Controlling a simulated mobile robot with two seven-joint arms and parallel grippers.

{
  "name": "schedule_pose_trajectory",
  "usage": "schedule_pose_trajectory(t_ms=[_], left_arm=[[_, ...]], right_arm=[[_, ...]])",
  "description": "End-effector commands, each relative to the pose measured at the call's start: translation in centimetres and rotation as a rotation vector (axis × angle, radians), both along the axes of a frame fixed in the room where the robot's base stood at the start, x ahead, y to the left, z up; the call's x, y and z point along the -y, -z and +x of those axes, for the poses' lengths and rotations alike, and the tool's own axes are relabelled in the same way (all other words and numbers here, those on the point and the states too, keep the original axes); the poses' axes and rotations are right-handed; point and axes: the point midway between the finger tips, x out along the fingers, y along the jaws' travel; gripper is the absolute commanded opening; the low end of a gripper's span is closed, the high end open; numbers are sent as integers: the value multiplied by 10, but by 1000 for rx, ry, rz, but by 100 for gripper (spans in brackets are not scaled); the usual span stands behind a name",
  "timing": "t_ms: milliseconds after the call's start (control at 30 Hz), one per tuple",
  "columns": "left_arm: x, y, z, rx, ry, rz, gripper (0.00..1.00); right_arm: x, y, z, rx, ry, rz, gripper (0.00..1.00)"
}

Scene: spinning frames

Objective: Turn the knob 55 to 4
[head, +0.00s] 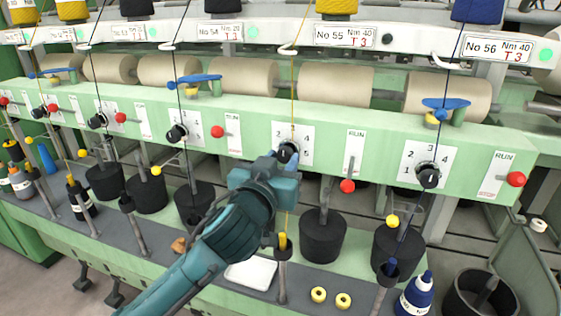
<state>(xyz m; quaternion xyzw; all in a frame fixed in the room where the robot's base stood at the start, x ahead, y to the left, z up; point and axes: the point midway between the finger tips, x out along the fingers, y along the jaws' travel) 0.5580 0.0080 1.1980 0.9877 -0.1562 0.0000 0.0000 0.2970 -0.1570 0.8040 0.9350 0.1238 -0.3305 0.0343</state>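The No 55 sign (345,38) hangs on the upper rail. The black knob (287,151) on the white number plate (304,136) below it sits on the green front rail, left of that sign. My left gripper (279,161) is right at this knob, with its teal fingers covering the knob's lower left part. I cannot tell whether the fingers are closed on it. The knob's pointer and the number it faces are too small and partly hidden to read. My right gripper is not in view.
The No 56 knob (428,175) is to the right. Red ball levers stand beside the knob, at right (347,186) and left (217,131). A yellow thread (293,90) runs down by the knob. Black weights (323,236) and a blue bottle (414,296) are below.

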Motion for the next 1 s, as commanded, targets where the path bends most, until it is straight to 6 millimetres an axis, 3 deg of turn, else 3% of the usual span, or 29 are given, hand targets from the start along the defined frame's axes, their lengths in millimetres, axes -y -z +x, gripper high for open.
schedule_pose_trajectory(t_ms=[300,667,1000], left_arm=[[0,0,0,0,0,0,6],[0,0,0,19,-1,59,6],[-1,0,0,98,0,302,6]], right_arm=[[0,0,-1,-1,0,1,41],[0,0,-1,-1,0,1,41],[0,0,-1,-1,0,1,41]])
